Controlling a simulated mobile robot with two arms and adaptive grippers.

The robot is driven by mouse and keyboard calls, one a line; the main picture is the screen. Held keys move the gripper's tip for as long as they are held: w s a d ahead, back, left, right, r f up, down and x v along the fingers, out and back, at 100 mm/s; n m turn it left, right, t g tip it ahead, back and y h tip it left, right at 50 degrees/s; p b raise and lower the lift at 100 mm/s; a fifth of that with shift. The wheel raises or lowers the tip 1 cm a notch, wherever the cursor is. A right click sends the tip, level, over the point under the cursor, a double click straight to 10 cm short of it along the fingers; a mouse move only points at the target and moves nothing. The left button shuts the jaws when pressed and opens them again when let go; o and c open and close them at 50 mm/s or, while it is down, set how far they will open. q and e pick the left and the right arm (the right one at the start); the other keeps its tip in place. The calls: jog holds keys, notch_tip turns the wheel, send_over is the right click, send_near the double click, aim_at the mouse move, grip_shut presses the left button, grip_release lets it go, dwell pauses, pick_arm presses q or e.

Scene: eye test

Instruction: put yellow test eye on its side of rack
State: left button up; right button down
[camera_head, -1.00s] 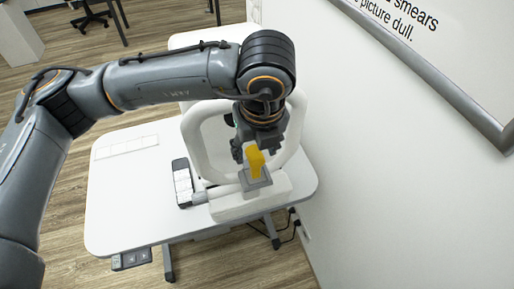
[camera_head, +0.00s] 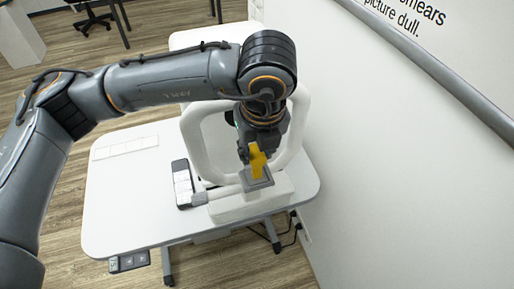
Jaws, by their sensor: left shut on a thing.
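My left gripper (camera_head: 253,150) reaches down from above, in front of the white ring-shaped machine, and is shut on the yellow test eye (camera_head: 258,164). The fingers partly cover the yellow piece. It sits upright at a grey square holder (camera_head: 259,184) on the machine's white base; I cannot tell whether it still touches the holder. A dark narrow tray with white cells (camera_head: 183,180), possibly the rack, lies on the table just left of the machine. My right gripper is not in view.
The white machine (camera_head: 190,130) stands on a white table (camera_head: 120,205). A flat pale strip with several squares (camera_head: 125,147) lies at the table's left, with clear tabletop in front of it. A white wall (camera_head: 390,180) is close on the right.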

pick_arm(q)
jog(key=shift+r, duration=0.1)
jog(key=shift+w+p+v, duration=0.2)
jog(key=shift+v, duration=0.75)
jog(key=shift+w+p+v, duration=0.15)
jog(key=shift+p+v, duration=0.05)
jog(key=shift+v, duration=0.7)
jog(key=shift+a, duration=0.1)
dwell(0.4)
